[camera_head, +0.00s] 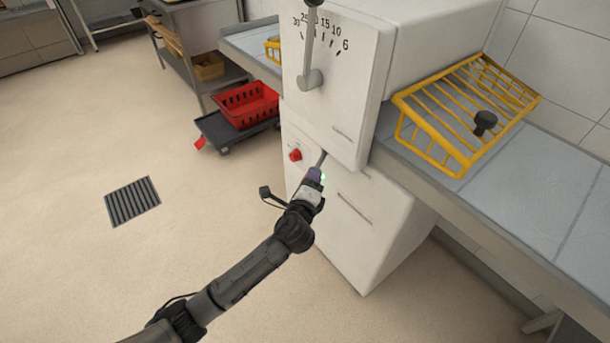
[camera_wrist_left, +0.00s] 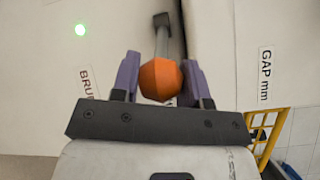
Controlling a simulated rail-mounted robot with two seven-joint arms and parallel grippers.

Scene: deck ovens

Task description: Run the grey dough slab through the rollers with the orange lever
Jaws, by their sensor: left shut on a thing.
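The white sheeter machine (camera_head: 395,225) stands at centre right, with a gap dial and a grey lever (camera_head: 312,78) on its upper front. The orange lever's short grey shaft (camera_head: 322,158) sticks out of the lower front. In the left wrist view its orange knob (camera_wrist_left: 160,79) sits between the purple fingers. My left gripper (camera_head: 318,173) is shut on this knob, and hides it in the head view. The rollers are hidden inside the housing. I cannot make out the grey dough slab on the visible parts of the belts. My right gripper is not in view.
A yellow wire guard (camera_head: 437,149) stands over the grey belt (camera_head: 550,185) on the right. A red button (camera_head: 295,155) is left of the lever. A red crate (camera_head: 247,104) sits on a dark dolly (camera_head: 222,134). The floor at left is open, with a drain grate (camera_head: 132,201).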

